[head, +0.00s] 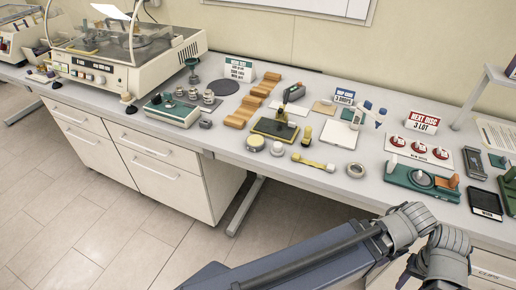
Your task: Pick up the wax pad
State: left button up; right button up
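I cannot tell for certain which item is the wax pad. Candidates stand mid-bench: a dark, yellow-edged rectangular tray (268,133) with an upright item on it, a round pale tin (255,143) in front of it, and a flat white square pad (339,134) to their right. All lie apart on the bench top. No gripper fingertips are visible, so neither gripper is seen touching anything.
The grey bench (300,178) is crowded. A machine with a clear lid (135,62) stands at the left, wooden blocks (250,104) mid-back. A "NEXT DISC" sign (422,121), red discs (419,149) and a green tray (410,180) are at the right. The front strip is mostly clear.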

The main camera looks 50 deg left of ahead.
aim_at(277, 150)
jog(key=j+u, duration=0.15)
jog(key=u, duration=0.3)
jog(key=j+u, duration=0.15)
jog(key=u, duration=0.25)
jog(key=i+j+u, duration=0.1)
jog(key=u, duration=0.35)
